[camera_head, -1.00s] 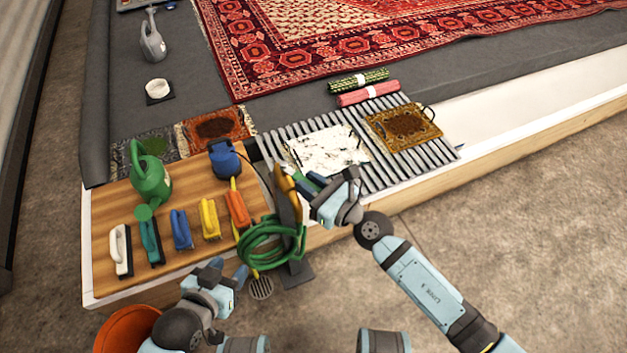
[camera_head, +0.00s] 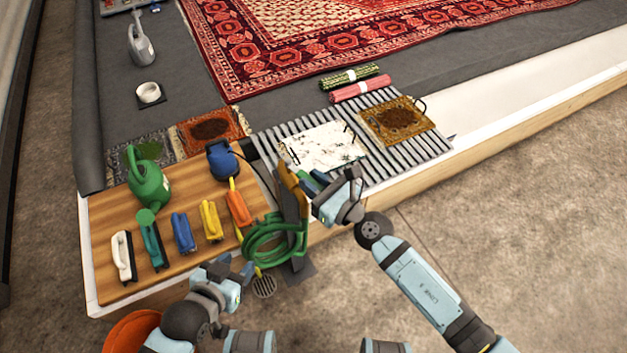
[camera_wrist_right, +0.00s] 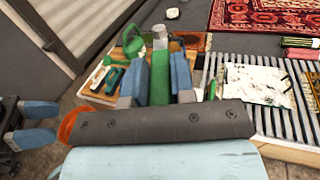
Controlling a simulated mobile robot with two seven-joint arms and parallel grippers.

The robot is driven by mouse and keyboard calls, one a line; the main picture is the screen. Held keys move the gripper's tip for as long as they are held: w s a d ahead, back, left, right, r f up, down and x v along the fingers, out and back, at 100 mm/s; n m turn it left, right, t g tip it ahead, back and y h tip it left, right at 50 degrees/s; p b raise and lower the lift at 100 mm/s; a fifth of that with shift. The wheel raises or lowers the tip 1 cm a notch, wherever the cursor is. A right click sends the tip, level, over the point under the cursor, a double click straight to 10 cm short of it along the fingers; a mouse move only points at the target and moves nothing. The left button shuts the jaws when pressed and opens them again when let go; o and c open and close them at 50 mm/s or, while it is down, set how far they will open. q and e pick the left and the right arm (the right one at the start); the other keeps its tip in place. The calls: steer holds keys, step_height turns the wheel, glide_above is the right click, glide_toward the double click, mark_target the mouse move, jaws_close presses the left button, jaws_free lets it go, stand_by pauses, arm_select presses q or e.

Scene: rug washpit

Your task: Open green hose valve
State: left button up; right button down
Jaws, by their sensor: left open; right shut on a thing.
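The green hose (camera_head: 272,243) hangs in a coil on a dark post in front of the wooden board. A yellow-orange part (camera_head: 290,182) is at the top of the post. My right gripper (camera_head: 318,184) is beside the post top, shut on a green valve handle (camera_head: 305,176). In the right wrist view the green handle (camera_wrist_right: 160,78) stands upright between the blue fingers, with a grey tip above it. The valve body is mostly hidden. My left gripper (camera_head: 246,276) is open and empty, low and left of the post, near the coil's lower side.
The wooden board (camera_head: 100,215) holds a green watering can (camera_head: 148,180), several brushes and a blue sprayer (camera_head: 222,158). A slatted grate (camera_head: 375,157) bears two small mats. An orange bucket (camera_head: 130,330) stands at the lower left. Floor at right is clear.

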steer(key=c, duration=1)
jaws_free()
steer(key=shift+o, duration=0.2)
arm_select(q)
steer(key=shift+w+d+b, duration=0.1)
steer(key=shift+d+b, duration=0.1)
steer(key=shift+b, duration=0.9)
arm_select(e)
steer(key=v, duration=1.3)
steer(key=shift+s+d, duration=0.25)
steer(key=shift+d, duration=0.05)
arm_select(q)
steer(key=shift+r, duration=0.1)
steer(key=shift+f, duration=0.25)
